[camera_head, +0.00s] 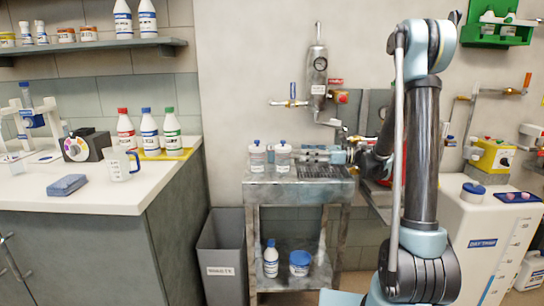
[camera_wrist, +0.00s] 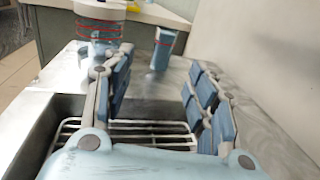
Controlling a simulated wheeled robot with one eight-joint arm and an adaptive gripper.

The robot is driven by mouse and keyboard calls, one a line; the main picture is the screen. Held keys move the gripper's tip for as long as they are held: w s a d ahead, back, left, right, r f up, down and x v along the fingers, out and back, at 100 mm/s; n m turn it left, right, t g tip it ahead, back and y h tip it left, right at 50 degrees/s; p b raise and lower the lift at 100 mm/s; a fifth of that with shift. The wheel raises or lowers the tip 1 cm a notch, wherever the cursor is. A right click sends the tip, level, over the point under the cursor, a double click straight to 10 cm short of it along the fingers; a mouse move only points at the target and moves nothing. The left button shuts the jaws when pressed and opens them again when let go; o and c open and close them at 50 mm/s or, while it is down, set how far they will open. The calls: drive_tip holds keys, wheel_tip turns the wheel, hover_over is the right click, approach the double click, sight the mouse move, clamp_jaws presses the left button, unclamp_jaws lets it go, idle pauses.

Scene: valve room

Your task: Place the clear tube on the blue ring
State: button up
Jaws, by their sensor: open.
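My gripper (camera_head: 312,154) reaches left over the steel sink stand (camera_head: 290,190). In the wrist view my gripper (camera_wrist: 160,62) has its fingers spread with nothing between them, above the sink's wire grate (camera_wrist: 125,137). In the head view two blue-capped bottles (camera_head: 257,156) (camera_head: 283,157) stand on the stand's left part. I cannot clearly make out a clear tube or a blue ring in either view.
A grey bin (camera_head: 224,255) stands left of the stand. The left counter (camera_head: 100,200) holds a clear jug (camera_head: 119,163), a blue sponge (camera_head: 67,185) and several bottles. A white tank (camera_head: 485,235) stands at right.

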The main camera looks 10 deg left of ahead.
approach(271, 148)
drive_tip(key=a, duration=0.1)
drive_tip(key=a+f, duration=0.1)
drive_tip(key=a, duration=0.3)
drive_tip(key=shift+w+f, duration=0.2)
drive_tip(key=shift+w, duration=0.15)
drive_tip(key=shift+w+a+r, duration=0.15)
drive_tip(key=shift+a, duration=1.2)
drive_tip(key=shift+w+a+r, duration=0.1)
drive_tip(key=shift+a, duration=1.25)
clamp_jaws()
